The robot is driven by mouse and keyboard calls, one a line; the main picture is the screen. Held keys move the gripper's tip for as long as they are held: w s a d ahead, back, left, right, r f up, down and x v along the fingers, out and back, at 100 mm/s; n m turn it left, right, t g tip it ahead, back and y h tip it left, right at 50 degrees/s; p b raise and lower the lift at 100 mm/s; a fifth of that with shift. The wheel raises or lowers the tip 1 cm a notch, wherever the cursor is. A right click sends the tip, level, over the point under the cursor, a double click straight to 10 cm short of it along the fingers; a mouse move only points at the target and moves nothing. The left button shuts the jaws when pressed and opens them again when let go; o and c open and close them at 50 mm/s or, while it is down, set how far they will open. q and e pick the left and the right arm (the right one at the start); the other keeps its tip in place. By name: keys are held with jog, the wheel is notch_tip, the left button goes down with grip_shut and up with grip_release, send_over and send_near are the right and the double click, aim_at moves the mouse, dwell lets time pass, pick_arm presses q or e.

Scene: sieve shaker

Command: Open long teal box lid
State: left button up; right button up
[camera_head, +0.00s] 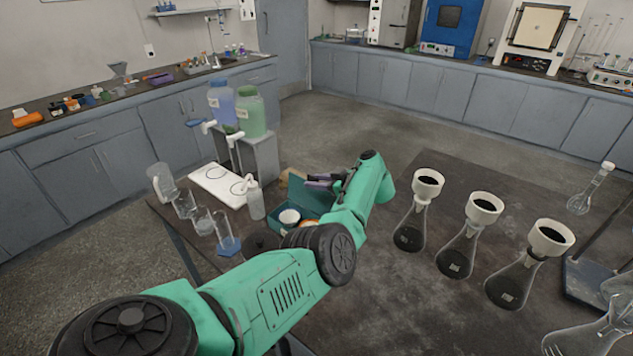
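The teal box (300,193) is on the dark table near the picture's middle, partly hidden by my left arm. A teal panel stands up at its back, and a white cup-like piece (289,217) and an orange piece (311,223) show in front of the panel. It looks as if the lid is raised, but the hinge and much of the box are hidden. My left gripper (322,181) is beside the top of this panel, its dark fingers pointing left. Whether they touch the panel, or are open or shut, cannot be made out. My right gripper is out of view.
Several flasks with white funnels (471,234) stand right of my arm. Clear beakers (203,221), a wash bottle (255,200) and a white tray (222,184) are to the left. Blue and green jugs (250,113) stand behind on a grey stand. A stand base (592,280) is at far right.

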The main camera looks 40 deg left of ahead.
pick_arm(q)
jog(key=shift+d+r, duration=0.15)
jog(key=shift+d, duration=0.15)
jog(key=p+v, duration=0.1)
jog(key=v, duration=0.1)
jog(key=shift+d+r, duration=0.25)
jog(key=shift+d, duration=0.05)
jog(key=b+v, duration=0.1)
jog(key=v, duration=1)
jog(key=shift+b, duration=0.3)
